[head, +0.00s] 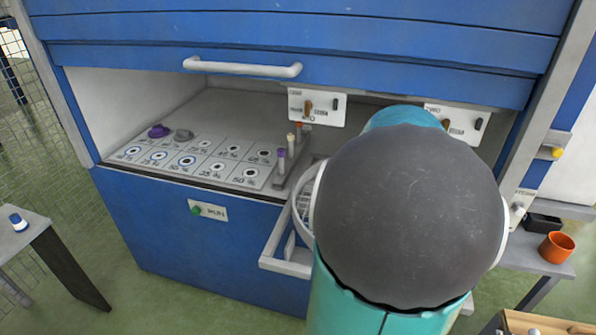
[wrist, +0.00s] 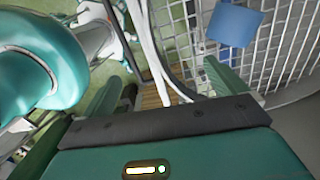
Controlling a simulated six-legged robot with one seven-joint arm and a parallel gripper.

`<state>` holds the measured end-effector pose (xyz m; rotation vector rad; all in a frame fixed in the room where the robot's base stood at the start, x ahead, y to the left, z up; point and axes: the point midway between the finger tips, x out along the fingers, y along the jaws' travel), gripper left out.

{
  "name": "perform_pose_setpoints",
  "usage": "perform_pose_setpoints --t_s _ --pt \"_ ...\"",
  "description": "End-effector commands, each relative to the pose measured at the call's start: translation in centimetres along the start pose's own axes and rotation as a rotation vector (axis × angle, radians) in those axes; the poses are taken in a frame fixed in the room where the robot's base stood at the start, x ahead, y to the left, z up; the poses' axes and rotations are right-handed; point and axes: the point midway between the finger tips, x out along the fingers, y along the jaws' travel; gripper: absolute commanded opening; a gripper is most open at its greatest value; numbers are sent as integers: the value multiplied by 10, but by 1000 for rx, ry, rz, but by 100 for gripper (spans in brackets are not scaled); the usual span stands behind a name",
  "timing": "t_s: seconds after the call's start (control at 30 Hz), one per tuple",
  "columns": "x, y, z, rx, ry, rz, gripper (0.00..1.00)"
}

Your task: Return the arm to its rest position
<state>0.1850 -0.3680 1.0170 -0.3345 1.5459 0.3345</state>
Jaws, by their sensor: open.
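My arm (head: 400,220), teal with a large dark grey cap, rises close in front of the body camera and covers the right middle of the head view. My gripper is hidden behind it there. In the wrist view, my gripper (wrist: 166,85) shows beyond a dark strip and green housing, with two teal fingers apart. I see nothing held between them. A white mesh basket and a blue square patch (wrist: 234,24) lie behind the fingers.
A blue cabinet (head: 200,240) with a raised front and white handle (head: 242,67) stands ahead. Its bay holds a labelled hole plate (head: 215,170) and several tubes. A side table at right carries an orange cup (head: 556,247) and a black tray (head: 543,222). A grey table (head: 20,240) stands left.

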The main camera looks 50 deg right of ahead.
Motion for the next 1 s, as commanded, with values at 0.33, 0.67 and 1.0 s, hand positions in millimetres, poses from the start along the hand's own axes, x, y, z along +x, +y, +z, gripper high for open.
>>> perform_pose_setpoints --t_s 0.33,0.67,1.0 --pt "-7 8 28 -155 -28 -22 97" --pt "-58 116 182 -1306 -112 -252 97" --pt "-90 267 244 -2437 64 -594 97"
